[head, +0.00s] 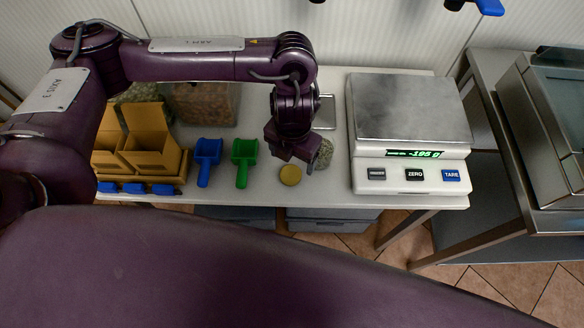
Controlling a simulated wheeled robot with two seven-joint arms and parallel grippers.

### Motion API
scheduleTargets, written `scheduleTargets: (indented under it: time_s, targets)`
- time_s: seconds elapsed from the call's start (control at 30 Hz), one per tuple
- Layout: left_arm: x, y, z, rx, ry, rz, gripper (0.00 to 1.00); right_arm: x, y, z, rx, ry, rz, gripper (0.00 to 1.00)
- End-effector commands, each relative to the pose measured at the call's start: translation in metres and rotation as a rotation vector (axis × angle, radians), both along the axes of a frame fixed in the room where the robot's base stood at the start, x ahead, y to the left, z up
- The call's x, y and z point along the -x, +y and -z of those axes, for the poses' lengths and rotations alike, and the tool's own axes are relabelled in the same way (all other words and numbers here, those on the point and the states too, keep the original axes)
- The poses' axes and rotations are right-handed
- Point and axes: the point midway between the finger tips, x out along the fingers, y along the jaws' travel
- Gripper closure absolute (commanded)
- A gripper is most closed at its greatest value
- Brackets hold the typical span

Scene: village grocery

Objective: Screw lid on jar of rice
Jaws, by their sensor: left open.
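A gold, round lid (290,175) lies on the white table near its front edge. A jar (325,152) with pale, grainy contents, apparently the rice, stands just behind and right of the lid. Its top looks uncovered. My left gripper (305,164) points down from the arm above, between the lid and the jar in the picture. It is open and covers the jar's left side. I cannot tell whether it touches the jar. My right gripper is not in view.
A scale (410,176) reading about -195 g stands right of the jar. A green scoop (244,160) and a blue scoop (207,158) lie to the left. Cardboard boxes (147,135) and a clear bin (205,105) stand farther left. The white table (225,190) has a narrow free front strip.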

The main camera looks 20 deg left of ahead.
Motion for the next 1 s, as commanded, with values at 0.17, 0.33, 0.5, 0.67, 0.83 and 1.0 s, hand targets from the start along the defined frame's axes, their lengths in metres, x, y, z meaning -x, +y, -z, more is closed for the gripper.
scheduleTargets:
  time_s: [0.17,0.33,0.5,0.67,0.83,1.0]
  targets:
    - [0.000,0.000,0.000,0.001,-0.001,-0.001,0.24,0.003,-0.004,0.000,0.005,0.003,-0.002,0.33]
    - [0.000,-0.001,0.007,0.002,0.000,-0.003,0.24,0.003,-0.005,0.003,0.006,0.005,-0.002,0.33]
    - [0.001,0.000,0.025,0.003,0.001,-0.003,0.24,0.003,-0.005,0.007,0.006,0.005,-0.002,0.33]
    - [0.000,0.000,0.026,0.004,-0.002,-0.002,0.24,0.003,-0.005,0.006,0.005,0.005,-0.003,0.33]
    - [0.000,0.000,0.028,0.003,-0.001,-0.002,0.24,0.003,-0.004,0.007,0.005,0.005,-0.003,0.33]
    - [0.003,0.004,0.049,0.003,0.004,-0.004,0.24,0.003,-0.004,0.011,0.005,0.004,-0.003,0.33]
